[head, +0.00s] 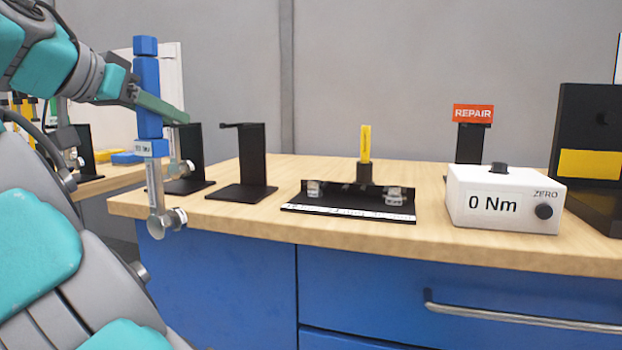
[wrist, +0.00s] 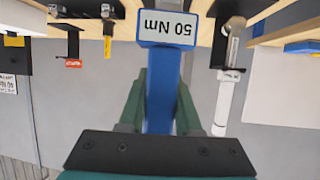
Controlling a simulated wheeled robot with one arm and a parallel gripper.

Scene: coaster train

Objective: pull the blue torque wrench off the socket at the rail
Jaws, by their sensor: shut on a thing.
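The blue torque wrench (head: 148,90) hangs upright at the left of the head view, handle up and metal head (head: 160,222) down. Its head shows against the blue cabinet front, with a short silver round piece at its side; I cannot tell whether that is a socket. My gripper (head: 165,108) is shut on the blue handle. In the wrist view the green fingers of my gripper (wrist: 160,105) flank the wrench (wrist: 162,75), whose label reads 50 Nm upside down. The wrench's head is hidden there. A black rail-like tray (head: 350,207) with small clear blocks lies on the bench.
Black stands (head: 252,160) stand on the wooden bench (head: 225,222). A pale-handled wrench (wrist: 225,100) hangs close by at a stand. A yellow upright tool (head: 365,143), a white 0 Nm box (head: 503,200) and a red REPAIR sign (head: 473,113) are farther right.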

